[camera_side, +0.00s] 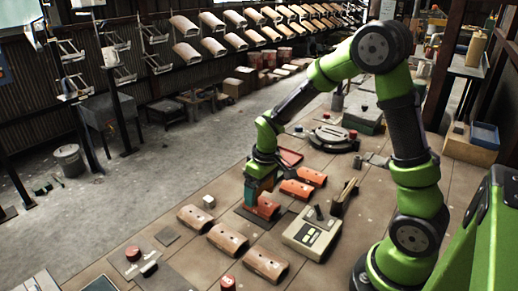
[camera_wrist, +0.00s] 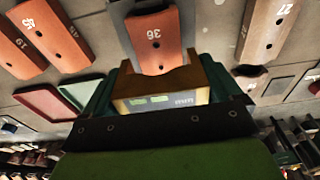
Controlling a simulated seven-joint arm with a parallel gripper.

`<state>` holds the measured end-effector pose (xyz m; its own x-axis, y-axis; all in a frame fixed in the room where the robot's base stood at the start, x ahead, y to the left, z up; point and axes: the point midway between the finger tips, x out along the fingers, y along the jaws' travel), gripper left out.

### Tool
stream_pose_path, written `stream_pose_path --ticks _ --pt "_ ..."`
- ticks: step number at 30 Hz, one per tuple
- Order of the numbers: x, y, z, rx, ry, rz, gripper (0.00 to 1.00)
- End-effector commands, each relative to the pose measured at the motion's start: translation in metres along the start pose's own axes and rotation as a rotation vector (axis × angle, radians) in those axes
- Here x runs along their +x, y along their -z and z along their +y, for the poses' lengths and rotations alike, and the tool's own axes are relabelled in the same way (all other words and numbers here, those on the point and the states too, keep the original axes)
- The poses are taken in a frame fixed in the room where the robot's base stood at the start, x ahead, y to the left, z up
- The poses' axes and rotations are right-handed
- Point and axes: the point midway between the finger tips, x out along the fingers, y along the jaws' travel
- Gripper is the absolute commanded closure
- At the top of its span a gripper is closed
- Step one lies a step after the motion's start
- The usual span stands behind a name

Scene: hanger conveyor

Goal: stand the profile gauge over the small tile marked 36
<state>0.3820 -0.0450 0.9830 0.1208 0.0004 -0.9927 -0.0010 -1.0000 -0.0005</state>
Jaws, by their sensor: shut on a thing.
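The small tile marked 36 (camera_wrist: 155,38) is an orange-brown curved tile lying on a dark mat (camera_wrist: 120,15). In the side view this looks like the orange tile (camera_side: 267,208) right below my gripper. My gripper (camera_side: 259,190) is shut on the profile gauge (camera_wrist: 165,90), a tan block with a curved notch and small green displays on its face. My gripper's teal jaws flank it in the wrist view (camera_wrist: 160,85). The gauge's notch lines up with the near end of tile 36. I cannot tell whether the gauge touches the tile or the table.
Tiles marked 45 (camera_wrist: 52,35), 19 (camera_wrist: 20,45) and 27 (camera_wrist: 268,28) lie to either side. Longer pinkish tiles (camera_side: 228,238) lie at the front. A beige control box (camera_side: 310,237) stands right of the gripper. A small white cube (camera_side: 209,201) is to its left.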

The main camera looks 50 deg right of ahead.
Motion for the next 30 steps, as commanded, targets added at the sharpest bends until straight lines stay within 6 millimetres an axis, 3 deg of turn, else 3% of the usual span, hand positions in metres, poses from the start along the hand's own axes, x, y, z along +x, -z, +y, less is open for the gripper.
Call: stream_pose_path --ticks 30 --pt "0.024 -0.003 0.000 0.000 0.000 0.000 0.35"
